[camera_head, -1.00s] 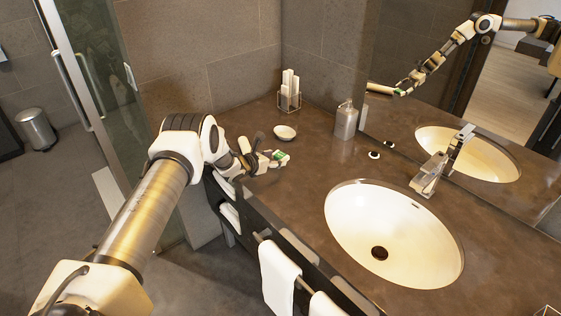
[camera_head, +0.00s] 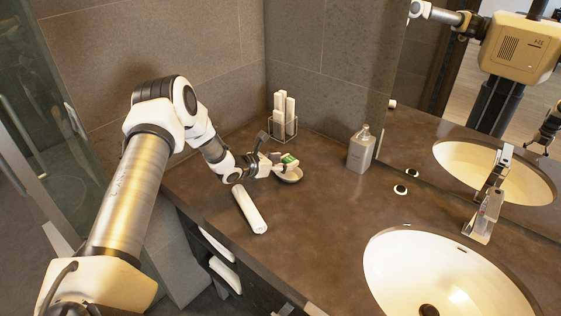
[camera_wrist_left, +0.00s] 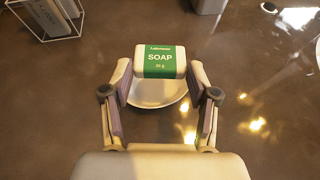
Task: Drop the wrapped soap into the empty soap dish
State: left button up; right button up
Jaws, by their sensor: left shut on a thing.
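The wrapped soap (camera_wrist_left: 160,62), white with a green band reading "SOAP", is held between the fingertips of my left gripper (camera_wrist_left: 160,75). In the head view the soap (camera_head: 289,159) shows as a small green and white block at the tip of my left gripper (camera_head: 280,163). The white round soap dish (camera_head: 290,175) is on the brown counter below the soap. In the left wrist view the dish (camera_wrist_left: 158,95) shows behind and below the soap, partly hidden by it. The soap appears to be above the dish; the exact gap is hard to tell. My right gripper is not in view.
A rolled white towel (camera_head: 250,209) lies on the counter below my left wrist. A wire holder with white packets (camera_head: 284,116) stands behind the dish. A soap dispenser (camera_head: 360,149) stands to the right, and the sink (camera_head: 440,275) is at front right. Counter between them is clear.

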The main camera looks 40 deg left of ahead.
aim_at(280, 177)
pick_arm(q)
jog(key=f, duration=0.1)
jog(key=f+b, duration=0.1)
jog(key=f, duration=0.1)
jog(key=shift+w+a+f+b, duration=0.25)
jog(key=shift+f+b, duration=0.05)
jog(key=shift+f, duration=0.05)
jog(key=shift+a+f, duration=0.15)
jog(key=shift+f, duration=0.05)
jog(key=shift+s+r, duration=0.2)
jog(key=shift+r, duration=0.05)
jog(key=o, duration=1.1)
jog(key=shift+d+r, duration=0.1)
jog(key=shift+d, duration=0.15)
jog(key=shift+a, duration=0.1)
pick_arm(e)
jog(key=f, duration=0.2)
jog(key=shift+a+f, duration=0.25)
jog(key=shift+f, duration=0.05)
pick_arm(q)
notch_tip(280, 177, up, 10)
